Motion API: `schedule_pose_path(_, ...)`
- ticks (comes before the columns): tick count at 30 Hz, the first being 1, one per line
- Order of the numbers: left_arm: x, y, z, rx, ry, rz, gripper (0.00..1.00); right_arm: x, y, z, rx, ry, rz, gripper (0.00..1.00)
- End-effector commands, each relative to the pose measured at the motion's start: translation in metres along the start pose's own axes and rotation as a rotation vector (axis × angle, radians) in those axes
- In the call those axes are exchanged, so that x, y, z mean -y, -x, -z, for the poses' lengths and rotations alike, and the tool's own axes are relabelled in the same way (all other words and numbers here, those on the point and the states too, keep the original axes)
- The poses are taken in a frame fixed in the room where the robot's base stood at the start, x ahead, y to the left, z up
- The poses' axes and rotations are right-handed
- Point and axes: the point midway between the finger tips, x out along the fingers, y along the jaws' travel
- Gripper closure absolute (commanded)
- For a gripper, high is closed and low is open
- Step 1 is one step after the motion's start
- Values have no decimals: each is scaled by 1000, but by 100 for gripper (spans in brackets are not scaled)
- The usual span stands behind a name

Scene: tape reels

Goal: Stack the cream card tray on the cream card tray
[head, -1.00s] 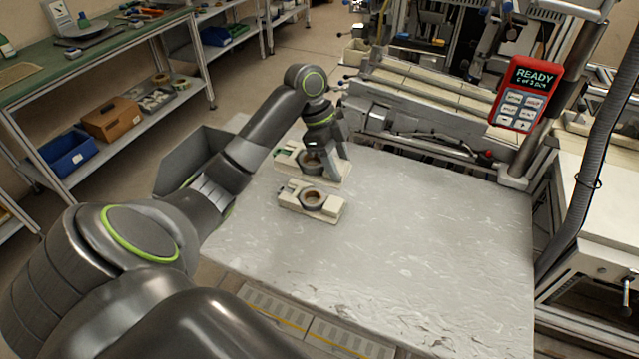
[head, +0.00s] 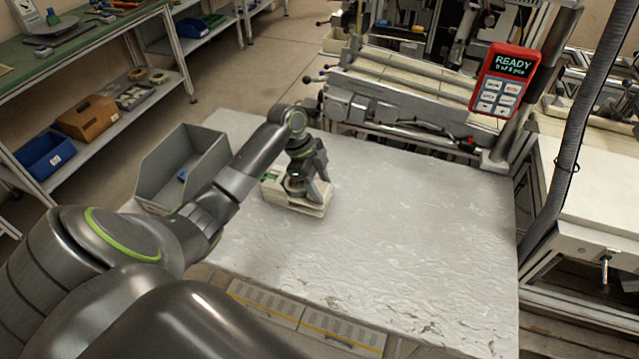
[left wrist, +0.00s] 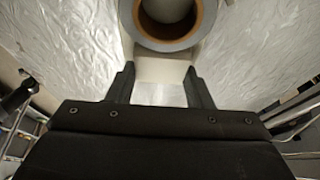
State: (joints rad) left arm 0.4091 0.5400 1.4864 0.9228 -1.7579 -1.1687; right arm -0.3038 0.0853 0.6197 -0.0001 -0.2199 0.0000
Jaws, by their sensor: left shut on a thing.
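Two cream card trays appear one above the other near the table's left side in the head view. The upper tray (head: 273,186) is gripped by my left gripper (head: 310,193), which partly covers it. The lower tray (head: 297,208) shows as a cream edge just below it. Whether the two touch or sit fully aligned I cannot tell. In the left wrist view, the held tray (left wrist: 163,68) carries a grey and brown tape reel (left wrist: 205,22) and reaches between the fingers of my left gripper (left wrist: 163,90). My right gripper is not in view.
A grey open bin (head: 165,170) with a small blue thing inside stands left of the trays. The white table (head: 410,240) is clear to the right and in front. A machine (head: 400,110) stands along the back edge, with a red handheld panel (head: 505,80) at right.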

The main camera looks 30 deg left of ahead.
Motion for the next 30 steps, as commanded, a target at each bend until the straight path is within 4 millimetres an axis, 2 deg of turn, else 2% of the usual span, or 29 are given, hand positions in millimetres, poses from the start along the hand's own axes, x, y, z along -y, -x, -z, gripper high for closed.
schedule_pose_path(3, 0, -3, -1, 0, 0, 0, 81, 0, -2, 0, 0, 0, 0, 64)
schedule_pose_path(4, 0, -3, -1, 0, 0, 0, 52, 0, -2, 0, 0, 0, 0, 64)
schedule_pose_path(9, 0, -2, -1, 0, 0, 0, 32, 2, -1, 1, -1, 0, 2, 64)
schedule_pose_path(20, 1, 4, 0, 0, -1, 2, 32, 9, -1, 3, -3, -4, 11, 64)
schedule_pose_path(23, 2, 17, -1, 2, -2, 6, 32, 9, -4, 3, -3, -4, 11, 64)
schedule_pose_path(30, 1, 68, -1, 3, -1, 5, 32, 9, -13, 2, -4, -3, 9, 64)
